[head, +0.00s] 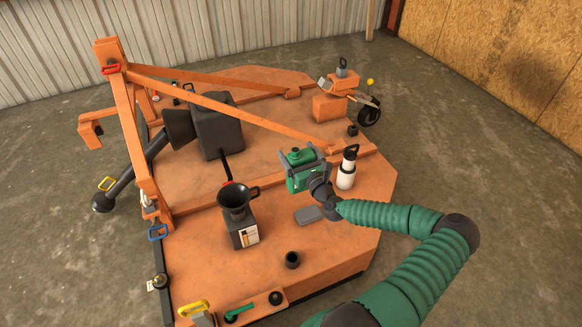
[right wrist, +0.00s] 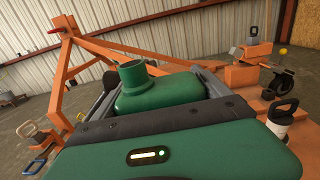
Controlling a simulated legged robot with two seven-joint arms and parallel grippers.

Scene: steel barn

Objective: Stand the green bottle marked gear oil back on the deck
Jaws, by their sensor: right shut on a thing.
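The green bottle (head: 297,157) is in the jaws of my right gripper (head: 304,168), over the orange deck (head: 350,222). The right wrist view shows the bottle (right wrist: 160,92) close up, its round green neck pointing up, with grey fingers on both sides. The bottle looks roughly upright. Its underside and any marking are hidden, and I cannot tell for sure whether it is clear of the deck. My left gripper is not in view.
A black jug (head: 241,228) with a black funnel (head: 236,198) stands left of the bottle. A white bottle (head: 346,172) with a black top stands close on the right. A grey flat piece (head: 308,215) and a black cup (head: 292,260) lie nearer; deck between is bare.

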